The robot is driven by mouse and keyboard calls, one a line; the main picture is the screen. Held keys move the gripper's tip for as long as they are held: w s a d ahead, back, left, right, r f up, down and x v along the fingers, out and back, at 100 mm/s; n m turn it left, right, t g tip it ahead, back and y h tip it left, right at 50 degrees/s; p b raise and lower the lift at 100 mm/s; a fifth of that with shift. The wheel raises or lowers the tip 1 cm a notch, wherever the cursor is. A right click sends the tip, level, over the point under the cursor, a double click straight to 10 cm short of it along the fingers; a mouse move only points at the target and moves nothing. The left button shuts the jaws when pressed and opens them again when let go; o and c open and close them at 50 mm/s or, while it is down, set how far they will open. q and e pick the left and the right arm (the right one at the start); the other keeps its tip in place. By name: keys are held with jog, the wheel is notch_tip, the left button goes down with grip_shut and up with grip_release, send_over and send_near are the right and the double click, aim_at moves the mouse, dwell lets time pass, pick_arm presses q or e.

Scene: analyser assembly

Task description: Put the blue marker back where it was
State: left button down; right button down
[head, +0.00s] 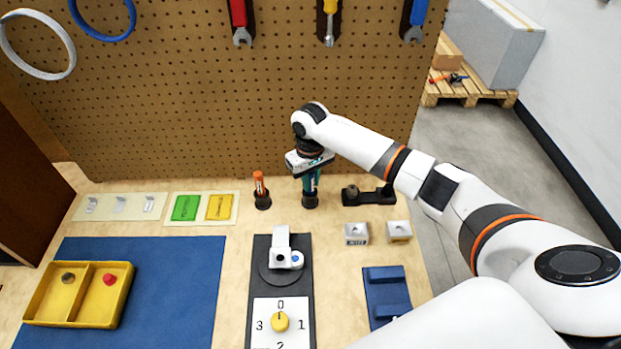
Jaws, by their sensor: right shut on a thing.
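My right gripper (311,174) points down at the back of the bench and is shut on the blue marker (310,186). The marker is upright, its upper part hidden by the gripper. Its lower end is at a round black holder (310,202); I cannot tell how deep it sits in it. To the left, an orange marker (259,184) stands upright in a similar black holder (262,202). My left gripper is not in view.
A black stand (368,196) is close right of the gripper. In front are two small metal blocks (356,233), a white device (283,252) and a dial (280,321). A pegboard (200,100) rises behind. A yellow tray (78,294) lies on the blue mat (180,285).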

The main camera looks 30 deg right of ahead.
jog(key=c, duration=1.3)
grip_release()
notch_tip(320, 180, up, 12)
jog(key=shift+r, duration=0.1)
